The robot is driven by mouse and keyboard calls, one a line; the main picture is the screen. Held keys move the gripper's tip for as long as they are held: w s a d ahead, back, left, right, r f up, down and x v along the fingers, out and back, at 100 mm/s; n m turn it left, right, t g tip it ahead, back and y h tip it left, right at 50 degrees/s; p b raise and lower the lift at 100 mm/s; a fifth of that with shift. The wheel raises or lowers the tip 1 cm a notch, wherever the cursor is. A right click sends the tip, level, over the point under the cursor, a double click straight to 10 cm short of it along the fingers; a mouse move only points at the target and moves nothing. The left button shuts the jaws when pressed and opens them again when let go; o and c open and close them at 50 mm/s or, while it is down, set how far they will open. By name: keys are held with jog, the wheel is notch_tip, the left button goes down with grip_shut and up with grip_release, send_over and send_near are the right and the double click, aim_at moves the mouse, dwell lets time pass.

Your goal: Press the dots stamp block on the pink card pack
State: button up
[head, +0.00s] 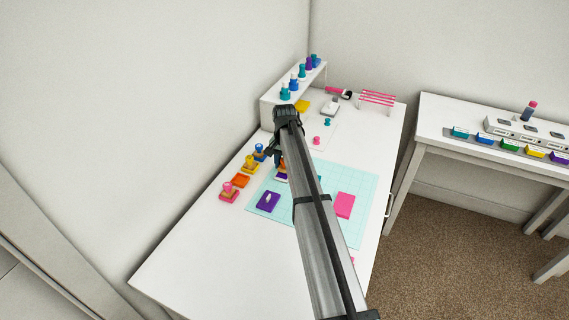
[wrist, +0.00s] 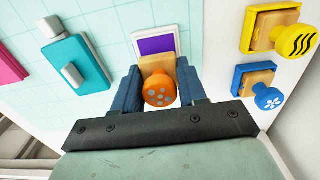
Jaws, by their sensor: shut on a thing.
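The dots stamp block (wrist: 160,88) has a wooden body and an orange knob with grey dots. My gripper (wrist: 158,76) is shut on its wooden body, one blue finger on each side. In the head view the gripper (head: 277,158) is over the left part of the cutting mat, largely hidden by my arm. The stamp is just over or on a purple pad with a white rim (wrist: 155,43); I cannot tell if they touch. The pink card pack (head: 345,205) lies flat on the mat's right side, apart from the gripper. A pink edge (wrist: 10,68) shows at the wrist view's left.
An empty orange tray (head: 240,181) sits between the pink-knobbed stamp (head: 228,190) and yellow-knobbed stamp (head: 251,163); a blue-knobbed stamp (head: 259,153) stands behind. A purple block (head: 268,202) lies on the mat (head: 330,225). A teal block (wrist: 75,62) lies left of the gripper.

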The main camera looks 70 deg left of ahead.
jog(key=shift+f, duration=0.6)
dwell(0.9)
jog(key=shift+r, duration=0.1)
jog(key=shift+r, duration=0.65)
jog(key=shift+f, duration=0.55)
dwell(1.6)
jog(key=shift+r, duration=0.55)
jog(key=shift+f, duration=0.75)
dwell(1.0)
jog(key=o, duration=0.6)
grip_shut()
jog(key=shift+r, duration=0.15)
